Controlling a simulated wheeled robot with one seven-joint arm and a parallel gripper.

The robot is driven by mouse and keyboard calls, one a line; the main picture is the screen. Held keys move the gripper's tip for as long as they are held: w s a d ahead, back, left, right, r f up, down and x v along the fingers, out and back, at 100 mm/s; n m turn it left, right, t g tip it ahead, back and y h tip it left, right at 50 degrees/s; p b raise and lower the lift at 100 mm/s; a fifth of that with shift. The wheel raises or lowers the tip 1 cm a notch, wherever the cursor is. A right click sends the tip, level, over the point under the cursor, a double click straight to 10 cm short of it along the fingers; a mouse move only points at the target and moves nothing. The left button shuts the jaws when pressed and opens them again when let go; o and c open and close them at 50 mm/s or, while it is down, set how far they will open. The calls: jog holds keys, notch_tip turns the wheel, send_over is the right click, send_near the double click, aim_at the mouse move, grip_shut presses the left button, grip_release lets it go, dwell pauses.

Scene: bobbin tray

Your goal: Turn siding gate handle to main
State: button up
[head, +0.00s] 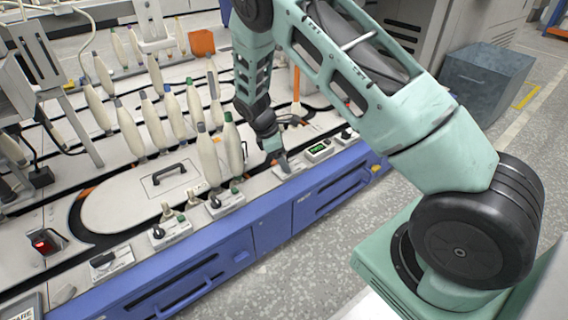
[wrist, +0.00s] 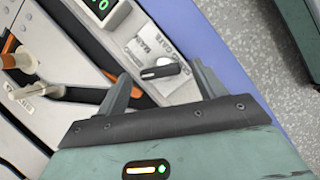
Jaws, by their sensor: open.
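The siding gate handle (wrist: 160,71), a short black bar with a pale mark near its left end, sits on a light grey plate (wrist: 143,45) in the wrist view. The plate carries printing, of which "MAIN" and "GATE" can be read. The bar lies nearly level across the picture. My gripper (wrist: 161,76) is open, one finger on each side of the handle; I cannot tell whether either touches it. In the head view my gripper (head: 281,164) points down at the console's front strip, and the handle is not clear there.
Several tall cream bobbins (head: 208,155) stand close on the left. Other small switches (head: 170,232) line the blue-fronted console (head: 272,233). The floor in front is clear.

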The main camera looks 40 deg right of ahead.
jog(key=shift+d+f, duration=0.15)
jog(key=shift+f, duration=0.25)
jog(key=c, duration=1)
